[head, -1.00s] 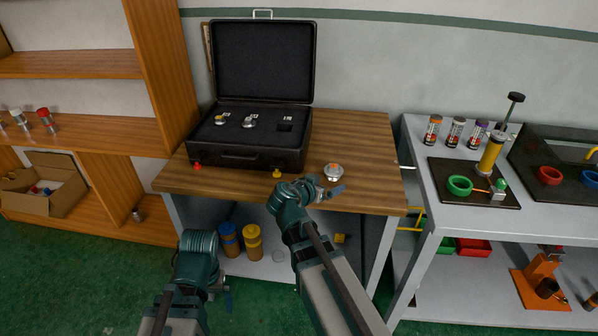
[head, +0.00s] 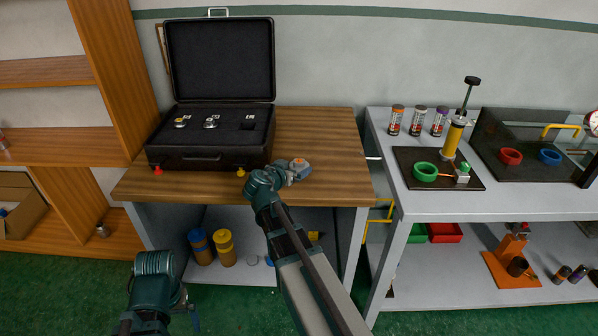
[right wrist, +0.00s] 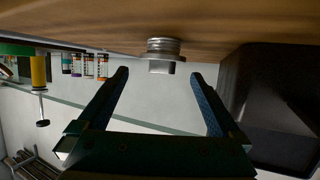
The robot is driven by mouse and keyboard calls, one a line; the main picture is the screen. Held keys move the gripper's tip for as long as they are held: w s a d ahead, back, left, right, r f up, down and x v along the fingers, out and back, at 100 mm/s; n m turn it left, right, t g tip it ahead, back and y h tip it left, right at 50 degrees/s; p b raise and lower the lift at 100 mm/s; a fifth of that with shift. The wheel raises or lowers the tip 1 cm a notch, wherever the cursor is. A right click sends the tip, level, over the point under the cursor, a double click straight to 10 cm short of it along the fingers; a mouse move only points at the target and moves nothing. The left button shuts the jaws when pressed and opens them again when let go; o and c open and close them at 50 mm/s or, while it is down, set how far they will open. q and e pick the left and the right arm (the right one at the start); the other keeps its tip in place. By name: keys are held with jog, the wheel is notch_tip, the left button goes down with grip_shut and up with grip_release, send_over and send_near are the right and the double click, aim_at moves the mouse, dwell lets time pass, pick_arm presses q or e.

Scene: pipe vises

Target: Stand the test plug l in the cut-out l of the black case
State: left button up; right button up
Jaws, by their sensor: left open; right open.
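The test plug (head: 300,163), silver with an orange mark on top, stands on the wooden bench right of the black case (head: 206,157). The case is open. Two of its cut-outs hold silver plugs; the cut-out at the right (head: 248,126) is empty, and its label is too small to read. My right gripper (head: 292,174) is open at the near side of the test plug and partly covers it. In the right wrist view, the plug (right wrist: 164,52) shows ahead between the open fingers (right wrist: 162,80), not gripped. My left gripper (head: 188,308) is open, low in front of the bench.
The bench top (head: 335,185) is clear to the right of the plug. A red knob (head: 157,170) and a yellow knob (head: 240,171) are at the case's front. A grey table (head: 470,205) with canisters, a pump and rings stands to the right.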

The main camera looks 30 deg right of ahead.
aim_at(298, 163)
jog(key=shift+w+d+f, duration=0.1)
jog(key=shift+w+d, duration=0.05)
jog(key=shift+d, duration=0.05)
jog(key=b+x, duration=0.1)
jog(key=x, duration=0.4)
jog(key=shift+w+b, duration=0.2)
jog(key=shift+b, duration=0.15)
jog(key=shift+r, duration=0.25)
jog(key=shift+c, duration=0.3)
jog(key=c, duration=1.4)
jog(key=shift+o, duration=0.2)
